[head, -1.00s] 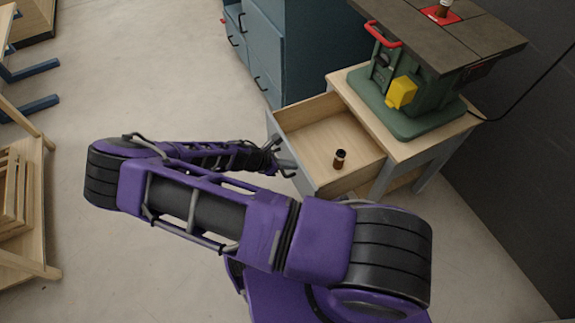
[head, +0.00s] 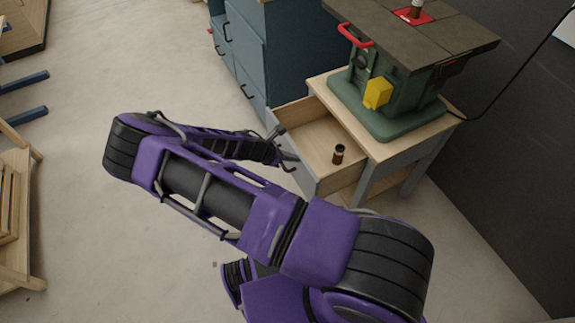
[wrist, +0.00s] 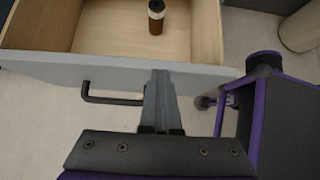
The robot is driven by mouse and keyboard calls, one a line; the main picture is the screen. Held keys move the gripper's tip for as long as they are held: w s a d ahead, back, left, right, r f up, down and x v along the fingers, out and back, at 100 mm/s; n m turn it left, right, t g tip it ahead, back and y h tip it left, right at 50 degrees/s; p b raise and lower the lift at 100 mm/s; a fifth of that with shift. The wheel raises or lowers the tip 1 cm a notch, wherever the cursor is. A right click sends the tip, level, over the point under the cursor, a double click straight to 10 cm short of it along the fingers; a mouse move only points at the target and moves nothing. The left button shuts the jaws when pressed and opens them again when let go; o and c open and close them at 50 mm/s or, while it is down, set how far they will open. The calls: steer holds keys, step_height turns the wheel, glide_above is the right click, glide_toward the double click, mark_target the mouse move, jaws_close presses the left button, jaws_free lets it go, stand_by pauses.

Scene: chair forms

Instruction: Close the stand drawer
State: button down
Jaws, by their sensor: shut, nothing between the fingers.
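The stand (head: 398,150) has a wooden top and grey legs, and its drawer (head: 312,140) is partly pulled out. The drawer's grey front (wrist: 55,68) spans the wrist view, with a dark bar handle (wrist: 112,99) left of my gripper. My gripper (wrist: 160,74) is shut and empty, with its tips at the top part of the drawer front, right of the handle. They appear to touch it. In the head view my gripper (head: 284,150) is at the drawer front, partly hidden. A small dark brown bottle (head: 338,155) stands inside the drawer; it also shows in the wrist view (wrist: 156,18).
A green machine (head: 395,95) with a dark table top and a yellow part stands on the stand. A blue cabinet (head: 285,50) with drawers is behind the stand's drawer. A wooden rack (head: 15,220) is at the far left. The floor between is clear.

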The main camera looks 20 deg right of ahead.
steer(key=w+d+b, duration=0.1)
steer(key=w+d, duration=0.1)
steer(key=d, duration=0.7)
steer(key=w+d, duration=0.2)
steer(key=d, duration=0.8)
steer(key=shift+d+b, duration=0.2)
steer(key=shift+b, duration=0.2)
